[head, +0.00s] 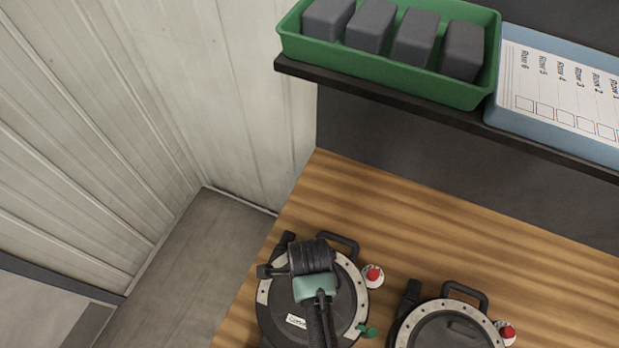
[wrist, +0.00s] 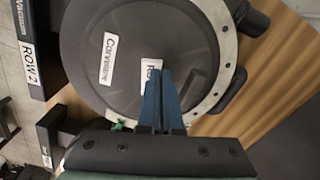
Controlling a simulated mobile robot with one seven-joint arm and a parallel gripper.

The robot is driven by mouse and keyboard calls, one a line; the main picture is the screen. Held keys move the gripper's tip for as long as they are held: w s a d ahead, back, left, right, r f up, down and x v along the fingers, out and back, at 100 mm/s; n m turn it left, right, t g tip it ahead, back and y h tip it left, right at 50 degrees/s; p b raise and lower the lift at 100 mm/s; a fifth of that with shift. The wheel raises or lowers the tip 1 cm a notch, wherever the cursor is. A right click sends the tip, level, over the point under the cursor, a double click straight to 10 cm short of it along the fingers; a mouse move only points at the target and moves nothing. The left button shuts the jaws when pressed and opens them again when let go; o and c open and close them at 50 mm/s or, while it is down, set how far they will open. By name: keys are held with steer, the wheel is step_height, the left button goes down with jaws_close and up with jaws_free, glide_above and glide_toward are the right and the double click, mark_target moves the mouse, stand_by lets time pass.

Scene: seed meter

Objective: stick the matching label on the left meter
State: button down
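The left meter (head: 340,296) is a round black disc with a pale studded rim, lying on the wooden bench. In the head view, my arm covers part of this meter.
The right meter (head: 450,328) stands beside it. Small red-capped items (head: 373,275) sit next to both meters. A shelf above holds a green tray (head: 390,72) of grey blocks and a blue tray (head: 500,118) with a row sheet (head: 560,85). A "ROW 2" plate (wrist: 30,65) shows at the left.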

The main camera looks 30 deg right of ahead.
steer(key=shift+f, duration=0.4)
stand_by(0.6)
steer(key=c, duration=1)
jaws_free()
step_height(320, 180, up, 5)
steer(key=p, duration=0.5)
steer(key=shift+r, duration=0.15)
steer(key=shift+r+p, duration=0.5)
steer(key=shift+r, duration=0.4)
